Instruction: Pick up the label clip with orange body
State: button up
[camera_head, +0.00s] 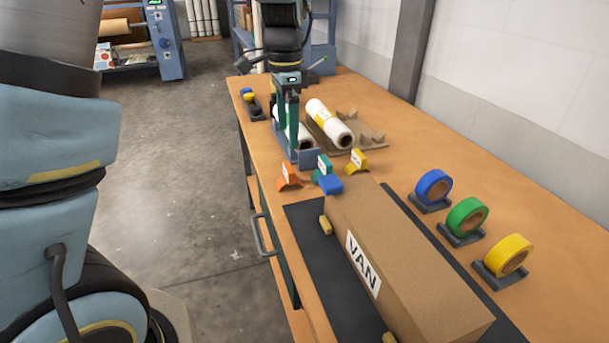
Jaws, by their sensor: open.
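The label clip with orange body (288,178) stands near the left edge of the wooden workbench, with a white label on its face. A teal clip (323,167), a blue clip or block (330,184) and a yellow clip (357,161) are grouped to its right. My gripper (288,138) points down with its two dark fingers apart, with nothing visible between them. In the picture it is above and behind the orange clip, in front of a white roll; the exact gap is hard to tell.
White rolls (330,122) lie in holders behind the clips. A cardboard box marked VAN (410,265) lies on a dark mat in front. Blue, green and yellow tape rolls (467,216) stand to the right. The bench's left edge (252,160) is close to the clip.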

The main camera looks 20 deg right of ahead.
jog(key=shift+s+d+f, duration=0.1)
jog(key=shift+d+f, duration=0.05)
jog(key=shift+f, duration=0.2)
jog(key=p, duration=0.1)
send_over(289, 167)
jog(key=f, duration=0.4)
jog(key=shift+d+f, duration=0.2)
jog(key=shift+f, duration=0.05)
jog(key=shift+a+f+p, duration=0.2)
jog(key=shift+f+p, duration=0.95)
jog(key=shift+f, duration=1.65)
jog(key=c, duration=1.4)
notch_tip(289, 167, up, 10)
jog(key=shift+r+b, duration=0.1)
jog(key=shift+b, duration=1.15)
